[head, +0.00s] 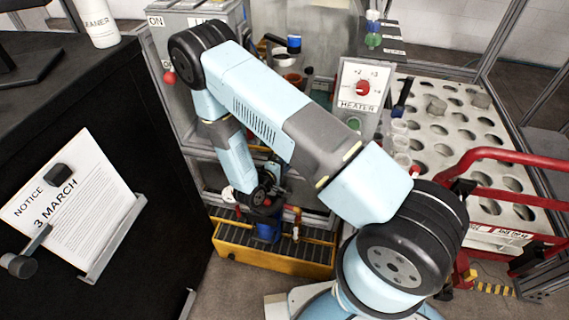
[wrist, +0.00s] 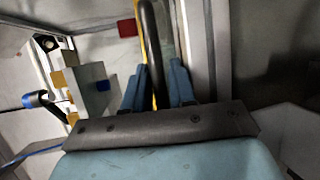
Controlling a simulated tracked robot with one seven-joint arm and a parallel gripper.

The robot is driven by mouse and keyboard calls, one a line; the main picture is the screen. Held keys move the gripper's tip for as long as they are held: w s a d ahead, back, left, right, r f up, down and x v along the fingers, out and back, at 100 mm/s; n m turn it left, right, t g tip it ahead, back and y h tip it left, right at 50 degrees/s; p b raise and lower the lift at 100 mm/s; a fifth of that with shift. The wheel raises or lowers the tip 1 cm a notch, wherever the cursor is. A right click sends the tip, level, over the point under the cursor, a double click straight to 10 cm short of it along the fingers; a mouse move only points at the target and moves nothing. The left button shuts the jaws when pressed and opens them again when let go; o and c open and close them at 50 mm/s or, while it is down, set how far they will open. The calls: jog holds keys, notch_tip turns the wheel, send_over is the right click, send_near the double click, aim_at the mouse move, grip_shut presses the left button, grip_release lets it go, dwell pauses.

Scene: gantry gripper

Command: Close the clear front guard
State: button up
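My gripper (head: 268,230) is low at the machine's front, just above the yellow roller tray. In the wrist view, its two blue fingers (wrist: 158,88) lie on either side of a dark curved bar (wrist: 149,30) with a thin yellow edge beside it. The fingers are close to the bar. I cannot tell whether they press on it or whether it is the guard's handle. The clear front guard cannot be made out as a separate panel in either view. My arm covers much of the machine front in the head view.
The grey machine (head: 180,110) has a red knob (head: 169,77) at its left. A HEATER dial panel (head: 358,92) stands to the right. A yellow roller tray (head: 262,262) lies below. A black cabinet with a notice (head: 72,205) fills the left; red rails (head: 505,160) cross the right.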

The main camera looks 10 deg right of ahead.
jog(key=shift+c, duration=0.2)
grip_shut()
